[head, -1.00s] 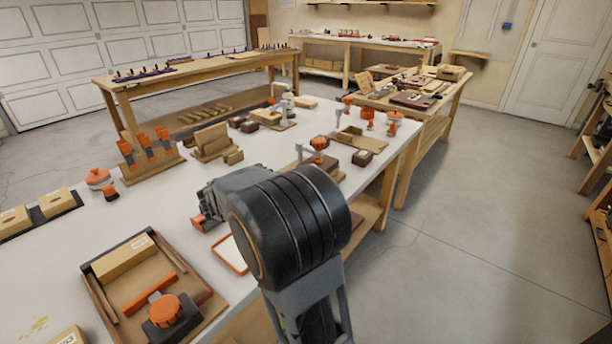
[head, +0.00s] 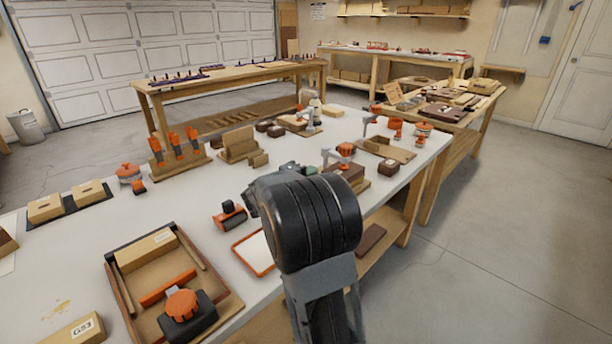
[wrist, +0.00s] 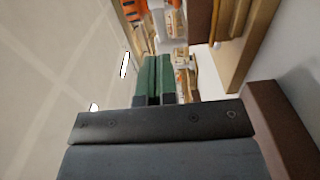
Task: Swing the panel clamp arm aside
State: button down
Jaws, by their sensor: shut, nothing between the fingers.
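Small clamps with grey arms and orange knobs stand on the white bench. The nearer clamp (head: 345,149) is over a dark brown block (head: 352,173), just past my arm; another grey-armed clamp (head: 367,122) is farther back beside a wooden board. I cannot tell for certain which is the panel clamp. My gripper is mostly hidden behind my black wrist in the head view. In the wrist view, my gripper (wrist: 152,60) shows its two green fingers shut together and empty, apart from any clamp arm that I can make out.
A wooden tray (head: 116,300) with an orange-knobbed tool is at front left. An orange-rimmed white tray (head: 254,254) and a black-and-orange tool (head: 230,216) lie left of my arm. A brown edge (wrist: 285,130) is close at right in the wrist view. The floor at right is clear.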

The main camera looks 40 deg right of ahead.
aim_at(338, 159)
jog(key=d, duration=0.9)
jog(key=shift+w+d, duration=0.4)
jog(key=shift+s+d+f+b, duration=0.1)
jog(key=shift+d+f+b, duration=0.1)
jog(key=shift+b, duration=0.85)
jog(key=shift+d+r, duration=0.2)
jog(key=s+a+b, duration=0.1)
jog(key=s+a, duration=0.2)
jog(key=a, duration=1)
jog(key=shift+s+a+b, duration=0.2)
jog(key=shift+a+b, duration=0.15)
jog(key=shift+b, duration=0.05)
